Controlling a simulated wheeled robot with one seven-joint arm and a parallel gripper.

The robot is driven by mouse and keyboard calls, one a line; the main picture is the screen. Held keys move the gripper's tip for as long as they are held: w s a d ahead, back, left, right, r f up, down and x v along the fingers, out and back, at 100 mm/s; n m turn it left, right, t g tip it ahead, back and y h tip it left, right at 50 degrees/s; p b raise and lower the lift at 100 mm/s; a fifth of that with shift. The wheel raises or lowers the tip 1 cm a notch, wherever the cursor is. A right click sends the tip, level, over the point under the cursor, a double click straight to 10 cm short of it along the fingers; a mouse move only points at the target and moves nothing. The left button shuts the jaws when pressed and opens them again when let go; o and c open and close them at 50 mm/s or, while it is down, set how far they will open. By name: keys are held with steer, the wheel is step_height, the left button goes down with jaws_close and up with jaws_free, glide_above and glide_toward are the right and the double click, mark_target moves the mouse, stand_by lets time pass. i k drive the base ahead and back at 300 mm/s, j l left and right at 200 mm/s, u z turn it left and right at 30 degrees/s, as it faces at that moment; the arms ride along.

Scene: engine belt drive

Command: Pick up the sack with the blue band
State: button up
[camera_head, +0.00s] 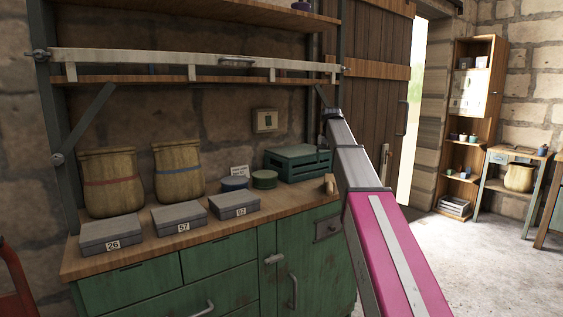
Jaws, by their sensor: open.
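The sack with the blue band (179,171) is tan and stands upright on the wooden worktop (160,238) of the green cabinet, at the left of the head view. A similar sack with a red band (111,183) stands just left of it, with a small gap. My pink and silver arm reaches up from the bottom right, well to the right of both sacks. I cannot make out gripper fingers at its far end, and nothing is seen held.
Grey boxes labelled 26 (110,234), 57 (179,217) and 62 (234,204) line the worktop's front, before the sacks. Round tins (264,179) and a green crate (298,162) stand to the right. A shelf with a pale rail (190,62) hangs above.

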mark_target(178, 176)
steer(key=u, duration=1.35)
